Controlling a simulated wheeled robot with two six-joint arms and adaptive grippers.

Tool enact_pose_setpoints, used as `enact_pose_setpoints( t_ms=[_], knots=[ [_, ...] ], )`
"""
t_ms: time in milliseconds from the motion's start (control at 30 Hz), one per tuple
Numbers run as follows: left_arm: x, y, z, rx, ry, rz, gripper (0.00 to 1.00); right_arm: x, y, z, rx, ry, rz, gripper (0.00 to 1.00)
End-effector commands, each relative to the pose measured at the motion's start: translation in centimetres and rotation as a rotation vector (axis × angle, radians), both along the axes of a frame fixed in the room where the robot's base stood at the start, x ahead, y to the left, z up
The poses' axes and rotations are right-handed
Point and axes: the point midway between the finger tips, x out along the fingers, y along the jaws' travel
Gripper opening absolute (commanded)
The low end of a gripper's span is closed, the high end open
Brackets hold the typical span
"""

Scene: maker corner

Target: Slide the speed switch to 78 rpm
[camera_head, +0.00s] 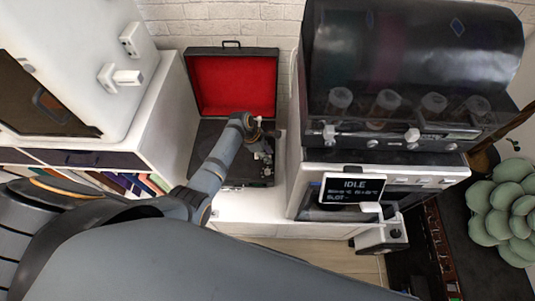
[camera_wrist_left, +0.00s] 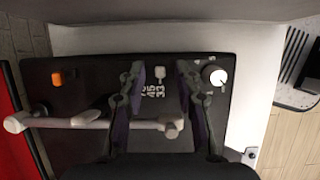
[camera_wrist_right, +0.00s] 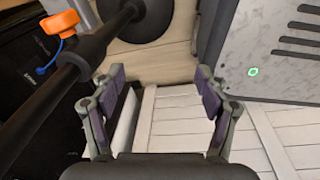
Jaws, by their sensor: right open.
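The record player is an open black suitcase with a red-lined lid (camera_head: 232,85); its dark deck (camera_head: 207,140) faces up. In the left wrist view, the speed switch is a small white knob (camera_wrist_left: 159,70) beside white printed numbers (camera_wrist_left: 154,90); 45 and 33 show, and the rest is partly behind a finger. I cannot tell exactly which mark the knob is set to. My left gripper (camera_wrist_left: 161,74) is open over the deck, its fingers on either side of the switch, with no clear contact; it also shows in the head view (camera_head: 262,140). My right gripper (camera_wrist_right: 159,74) is open and empty, away from the player.
On the deck are an orange switch (camera_wrist_left: 57,78), a white dial (camera_wrist_left: 217,77) and the pale tonearm (camera_wrist_left: 90,122), which crosses below the fingers. A machine with an IDLE screen (camera_head: 351,189) stands right of the player; a white shelf (camera_head: 165,120) stands left.

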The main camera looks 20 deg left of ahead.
Motion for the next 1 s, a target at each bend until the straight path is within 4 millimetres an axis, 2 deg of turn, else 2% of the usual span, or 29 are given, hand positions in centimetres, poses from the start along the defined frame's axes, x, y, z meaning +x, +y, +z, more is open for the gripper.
enact_pose_setpoints(
  t_ms=[33,200,567,800,1000],
  knots=[
    [0.0,0.0,0.0,0.000,0.000,0.000,0.23,0.0,0.0,0.0,0.000,0.000,0.000,0.74],
    [0.0,0.0,0.0,0.000,0.000,0.000,0.00,0.0,0.0,0.0,0.000,-0.001,0.000,0.74],
    [0.0,0.0,0.0,0.000,0.001,0.000,0.00,0.1,0.0,0.0,0.000,-0.001,0.000,0.74],
    [2.4,0.7,-0.1,0.001,0.000,0.000,0.00,0.1,0.0,-0.7,0.000,-0.002,0.000,0.74],
    [2.8,0.8,0.0,0.002,-0.002,0.001,0.00,0.2,0.0,-0.7,0.000,-0.003,0.000,0.74]
  ],
)
